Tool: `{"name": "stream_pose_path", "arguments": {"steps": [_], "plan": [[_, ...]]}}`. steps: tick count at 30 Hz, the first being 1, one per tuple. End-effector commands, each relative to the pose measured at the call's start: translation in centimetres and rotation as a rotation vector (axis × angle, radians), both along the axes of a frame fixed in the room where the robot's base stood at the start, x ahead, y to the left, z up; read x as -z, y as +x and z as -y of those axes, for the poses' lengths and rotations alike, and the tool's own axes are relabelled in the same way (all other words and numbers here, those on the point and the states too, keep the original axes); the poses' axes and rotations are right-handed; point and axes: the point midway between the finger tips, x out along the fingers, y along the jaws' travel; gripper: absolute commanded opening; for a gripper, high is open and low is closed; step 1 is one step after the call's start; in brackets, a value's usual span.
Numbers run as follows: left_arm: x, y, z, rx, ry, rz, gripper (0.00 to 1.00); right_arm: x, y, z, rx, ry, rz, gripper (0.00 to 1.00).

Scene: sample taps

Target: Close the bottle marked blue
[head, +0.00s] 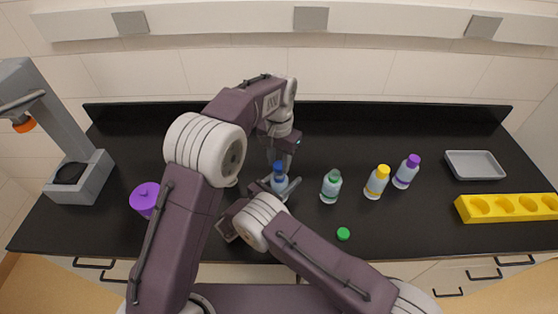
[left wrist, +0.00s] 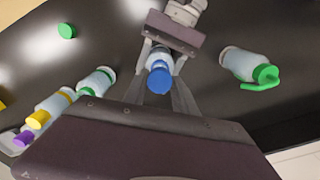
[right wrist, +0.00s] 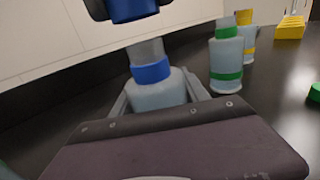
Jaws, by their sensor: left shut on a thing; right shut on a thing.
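The bottle marked blue (head: 279,186) stands upright near the middle of the counter. In the right wrist view it shows a blue band (right wrist: 151,71) and a bare grey neck (right wrist: 146,49). My right gripper (right wrist: 158,97) is shut around its body. The blue cap (head: 278,168) is in my left gripper (left wrist: 158,72), which is shut on it from above. In the right wrist view the cap (right wrist: 134,8) hangs above the neck with a gap between them. In the left wrist view the cap (left wrist: 159,81) hides most of the bottle.
To the right stand bottles marked green (head: 331,186), yellow (head: 376,182) and purple (head: 406,172). A loose green cap (head: 343,234) lies in front. A grey tray (head: 474,165) and yellow rack (head: 508,208) are far right. A purple container (head: 145,198) and grey device (head: 79,178) are left.

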Motion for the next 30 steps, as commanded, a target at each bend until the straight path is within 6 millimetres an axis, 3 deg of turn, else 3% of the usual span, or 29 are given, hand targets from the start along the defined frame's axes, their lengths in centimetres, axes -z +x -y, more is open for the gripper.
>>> {"name": "stream_pose_path", "arguments": {"steps": [16,30], "plan": [[1.8,0.0,0.0,-0.009,0.000,0.000,0.00,0.0,0.0,0.0,0.000,0.000,0.000,0.00],[1.8,0.0,0.0,-0.009,0.000,0.000,0.00,0.0,0.0,0.0,0.000,0.000,0.000,0.00]]}}
